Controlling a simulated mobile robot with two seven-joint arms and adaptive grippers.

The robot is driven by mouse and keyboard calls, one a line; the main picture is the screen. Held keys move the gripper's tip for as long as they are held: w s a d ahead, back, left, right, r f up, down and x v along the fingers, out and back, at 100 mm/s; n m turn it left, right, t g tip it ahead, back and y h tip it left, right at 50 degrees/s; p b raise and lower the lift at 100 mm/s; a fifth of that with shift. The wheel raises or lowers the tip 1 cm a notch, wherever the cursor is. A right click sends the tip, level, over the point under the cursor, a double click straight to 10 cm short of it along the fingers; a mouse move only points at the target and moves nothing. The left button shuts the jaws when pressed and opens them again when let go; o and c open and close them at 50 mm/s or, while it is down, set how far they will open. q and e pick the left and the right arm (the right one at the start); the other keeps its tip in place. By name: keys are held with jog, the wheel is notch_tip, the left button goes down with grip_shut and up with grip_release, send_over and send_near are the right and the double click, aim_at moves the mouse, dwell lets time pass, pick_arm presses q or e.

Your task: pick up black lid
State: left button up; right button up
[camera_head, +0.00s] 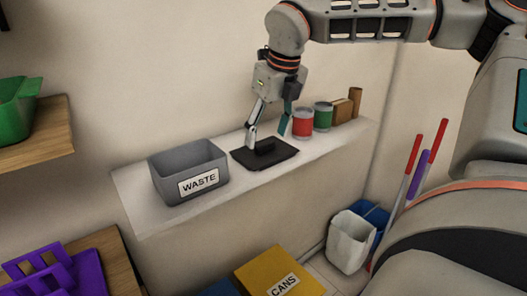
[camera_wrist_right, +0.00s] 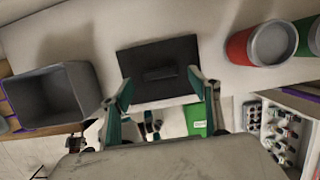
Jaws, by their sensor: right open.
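The black lid (camera_head: 278,157) lies flat on the white ledge, with a raised bar handle on its middle. My right gripper (camera_head: 268,141) is above it, pointing down, its two fingers spread on either side of the handle. In the right wrist view the lid (camera_wrist_right: 158,68) sits ahead of the gripper (camera_wrist_right: 160,92), whose fingertips are apart with nothing between them. I cannot tell whether a fingertip touches the lid. My left gripper is not in view.
A grey WASTE bin (camera_head: 165,184) stands left of the lid on the white ledge (camera_head: 150,222). A red can (camera_head: 303,123) and a green can (camera_head: 322,117) stand close on the right, with brown boxes (camera_head: 342,109) beyond. The wall is close behind.

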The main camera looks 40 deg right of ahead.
aim_at(265, 149)
jog(key=x, duration=0.2)
jog(key=shift+w+f, duration=0.1)
jog(key=shift+f, duration=0.3)
jog(key=c, duration=1)
jog(key=shift+c, duration=0.2)
jog(key=shift+r, duration=0.15)
